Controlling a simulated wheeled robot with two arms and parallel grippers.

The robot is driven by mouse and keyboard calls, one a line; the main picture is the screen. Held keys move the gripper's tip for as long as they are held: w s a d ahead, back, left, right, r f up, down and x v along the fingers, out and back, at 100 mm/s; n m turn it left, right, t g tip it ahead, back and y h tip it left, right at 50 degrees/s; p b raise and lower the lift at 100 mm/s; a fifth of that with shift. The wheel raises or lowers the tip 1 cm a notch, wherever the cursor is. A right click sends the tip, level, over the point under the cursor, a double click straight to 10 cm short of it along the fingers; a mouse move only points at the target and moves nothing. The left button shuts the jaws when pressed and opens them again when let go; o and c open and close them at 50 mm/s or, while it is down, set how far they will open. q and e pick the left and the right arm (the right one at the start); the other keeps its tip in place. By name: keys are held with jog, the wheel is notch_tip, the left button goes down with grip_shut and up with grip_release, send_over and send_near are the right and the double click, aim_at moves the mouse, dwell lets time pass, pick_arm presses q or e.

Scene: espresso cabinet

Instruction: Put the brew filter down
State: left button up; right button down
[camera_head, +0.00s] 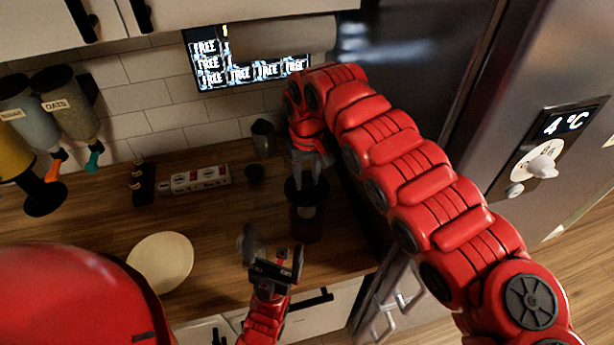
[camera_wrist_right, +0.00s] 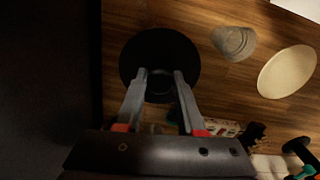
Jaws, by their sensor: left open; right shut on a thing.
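My right gripper (camera_head: 312,170) points down over a dark cylindrical vessel (camera_head: 306,218) at the right of the counter. In the right wrist view its fingers (camera_wrist_right: 160,76) are closed on a small dark part, which I take as the brew filter (camera_wrist_right: 160,88). The filter lies in front of the vessel's round black top (camera_wrist_right: 135,55); whether it touches or sits in the vessel is unclear. My left gripper (camera_head: 275,262) is open and empty at the counter's front edge, lower in the head view.
A grey cup (camera_head: 250,240) stands beside my left gripper; it also shows in the wrist view (camera_wrist_right: 235,42). A cream plate (camera_head: 162,262) lies further left. The fridge (camera_head: 520,130) bounds the right side.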

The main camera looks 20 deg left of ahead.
jog(key=shift+f, duration=0.35)
jog(key=c, duration=0.5)
grip_release()
jog(key=shift+r, duration=0.1)
jog(key=shift+r, duration=0.1)
